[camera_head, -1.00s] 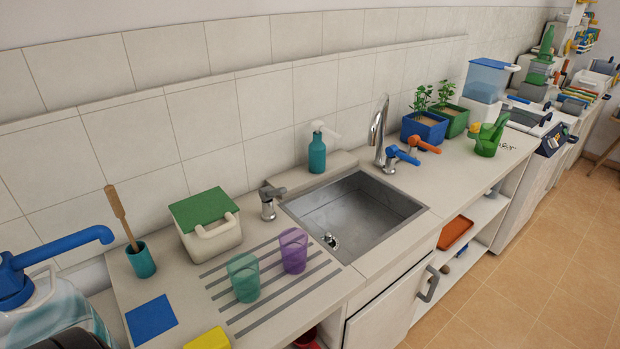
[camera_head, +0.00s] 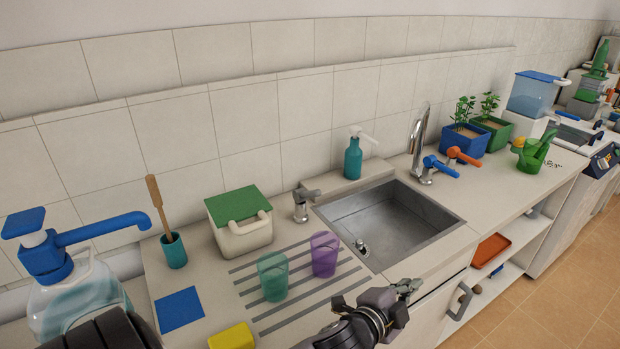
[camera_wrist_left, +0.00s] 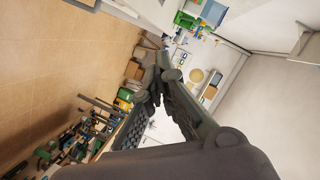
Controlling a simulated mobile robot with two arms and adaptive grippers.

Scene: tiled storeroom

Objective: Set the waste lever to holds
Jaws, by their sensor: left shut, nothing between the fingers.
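A grey metal lever on a short round post (camera_head: 304,203) stands on the counter at the sink's back left corner; I take it for the waste lever. Its handle points to the right. The steel sink (camera_head: 345,210) is empty, with its drain fitting (camera_head: 361,246) uncovered at the bottom left. My left gripper (camera_head: 412,286) is shut and empty, in front of the sink's front edge, well apart from the lever. In the left wrist view its dark fingers (camera_wrist_left: 158,75) meet, with floor and distant furniture behind. The lever is not visible there. My right gripper is out of view.
A green-lidded caddy (camera_head: 244,240) stands left of the lever. Teal and purple cups (camera_head: 324,254) stand on the ribbed drainer in front. A teal soap bottle (camera_head: 353,160) stands behind the sink. The tap (camera_head: 420,140) has blue and orange levers (camera_head: 464,157).

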